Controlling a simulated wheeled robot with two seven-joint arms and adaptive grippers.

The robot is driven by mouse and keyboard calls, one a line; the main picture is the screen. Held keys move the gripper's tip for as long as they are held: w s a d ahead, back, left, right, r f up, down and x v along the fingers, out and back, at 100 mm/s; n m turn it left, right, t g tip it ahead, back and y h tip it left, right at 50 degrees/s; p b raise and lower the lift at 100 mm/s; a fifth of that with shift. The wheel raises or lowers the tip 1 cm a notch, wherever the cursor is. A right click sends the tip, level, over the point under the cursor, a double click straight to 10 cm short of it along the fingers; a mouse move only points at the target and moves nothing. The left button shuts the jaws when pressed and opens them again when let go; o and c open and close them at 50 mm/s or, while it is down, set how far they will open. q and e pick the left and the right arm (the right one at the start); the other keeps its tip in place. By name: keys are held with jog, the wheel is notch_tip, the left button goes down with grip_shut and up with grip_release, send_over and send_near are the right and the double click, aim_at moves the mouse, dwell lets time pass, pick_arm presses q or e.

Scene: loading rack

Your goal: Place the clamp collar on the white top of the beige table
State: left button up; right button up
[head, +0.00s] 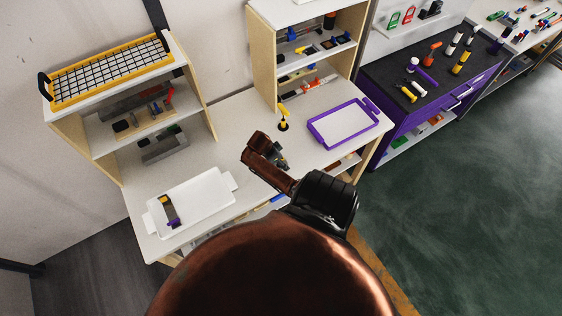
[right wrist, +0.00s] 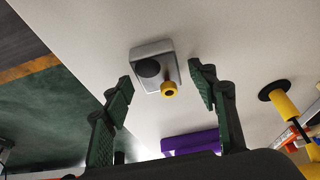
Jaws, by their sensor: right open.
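A grey metal block with a dark round spot and a yellow ring-like knob (right wrist: 150,72), which looks like the clamp collar, shows in the right wrist view. It appears to rest on the white top of the beige table (right wrist: 235,45). My right gripper (right wrist: 160,80) is open, with one green finger on each side of the block and visible gaps. In the head view my right gripper (head: 281,157) is over the middle of the table top (head: 225,130), and the block cannot be made out clearly there. My left gripper is not in view.
A yellow tool on a black base (head: 283,124) stands behind the gripper. A purple-rimmed tray (head: 312,124) lies to the right, a white tray (head: 215,180) to the left. Shelves (head: 208,105) stand at the back.

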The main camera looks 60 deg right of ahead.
jog(key=b+v, duration=0.2)
jog(key=v, duration=1)
jog(key=shift+r, duration=0.2)
